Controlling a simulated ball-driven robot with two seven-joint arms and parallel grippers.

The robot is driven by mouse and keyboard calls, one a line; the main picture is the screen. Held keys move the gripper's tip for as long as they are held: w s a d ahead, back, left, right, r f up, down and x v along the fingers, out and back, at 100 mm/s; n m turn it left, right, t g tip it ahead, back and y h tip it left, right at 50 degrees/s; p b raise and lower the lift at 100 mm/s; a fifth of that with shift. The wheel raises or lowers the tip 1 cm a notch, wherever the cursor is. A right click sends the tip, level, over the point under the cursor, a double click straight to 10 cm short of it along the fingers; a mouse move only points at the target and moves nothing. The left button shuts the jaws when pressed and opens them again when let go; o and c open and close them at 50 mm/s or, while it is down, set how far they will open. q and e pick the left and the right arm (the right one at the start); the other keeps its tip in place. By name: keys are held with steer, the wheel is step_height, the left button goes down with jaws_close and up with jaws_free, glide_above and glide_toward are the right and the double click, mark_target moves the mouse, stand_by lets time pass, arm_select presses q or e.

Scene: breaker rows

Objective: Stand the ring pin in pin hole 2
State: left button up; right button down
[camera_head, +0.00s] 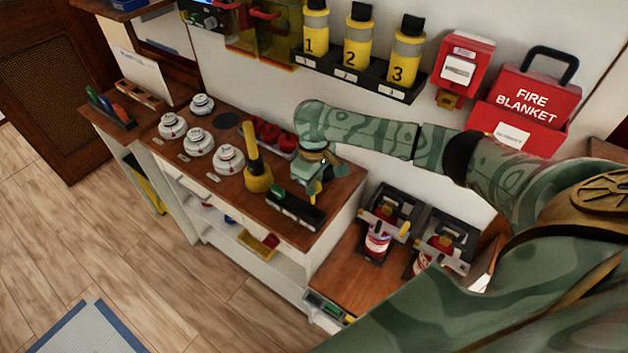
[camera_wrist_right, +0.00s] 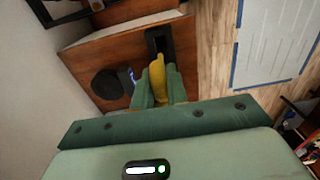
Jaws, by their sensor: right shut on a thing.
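My right gripper (camera_head: 316,186) is over the right part of the wooden counter in the head view, fingers pointing down. In the right wrist view its green fingers (camera_wrist_right: 158,88) are shut on a yellow piece (camera_wrist_right: 157,72), which I take to be the ring pin; its ring is not clear. A long black block (camera_head: 296,208) with a green mark lies just in front of the gripper, and a black block also shows beyond the fingers in the wrist view (camera_wrist_right: 158,38). I cannot make out pin hole 2 or its number. My left gripper is not in view.
Several white round fittings (camera_head: 199,141) and red pieces (camera_head: 270,133) share the counter (camera_head: 222,185). Numbered yellow cylinders (camera_head: 357,42) stand on the wall shelf behind.

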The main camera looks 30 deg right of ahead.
steer(key=shift+r+p, duration=0.15)
steer(key=shift+p, duration=0.5)
steer(key=shift+f, duration=0.3)
steer(key=shift+f+b, duration=0.6)
steer(key=shift+f, duration=2.3)
steer(key=shift+r, duration=0.1)
steer(key=shift+p, duration=0.45)
steer(key=shift+p, duration=0.65)
